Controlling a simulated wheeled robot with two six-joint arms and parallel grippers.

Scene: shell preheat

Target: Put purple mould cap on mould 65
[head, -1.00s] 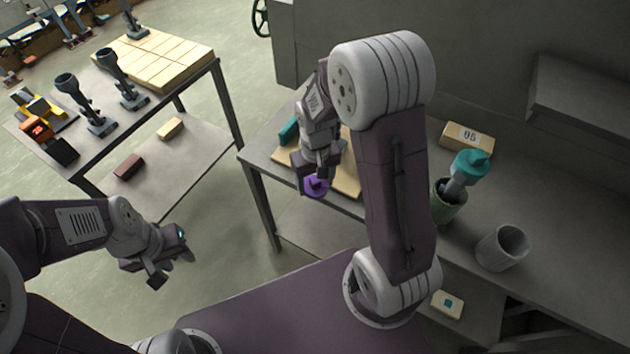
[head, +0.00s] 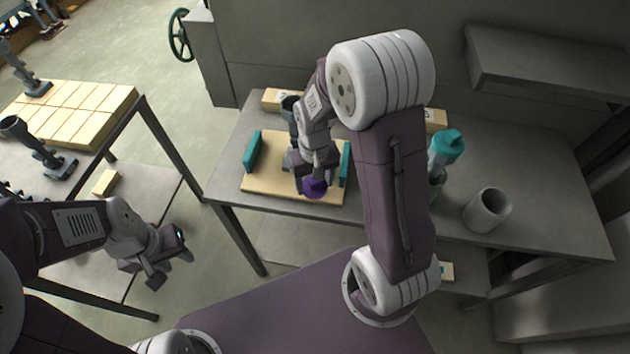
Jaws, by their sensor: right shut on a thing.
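My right gripper (head: 314,178) is shut on the purple mould cap (head: 316,188). It holds the cap over the front part of a tan board (head: 265,183) on the grey bench. A dark upright mould (head: 291,107) stands behind the gripper, partly hidden by my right arm. A tan number block (head: 283,99) is beside it, its label not readable. Another tan block (head: 435,119) is mostly behind my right arm. Mould 65 cannot be told from the labels here. My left gripper (head: 172,262) is open and empty, low at the left, away from the bench.
Teal rails (head: 253,151) stand on the board's sides. A teal-capped mould (head: 446,150) stands right of my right arm, with a grey cup (head: 487,210) beyond it. A second table (head: 62,150) with moulds and tan blocks is at the left.

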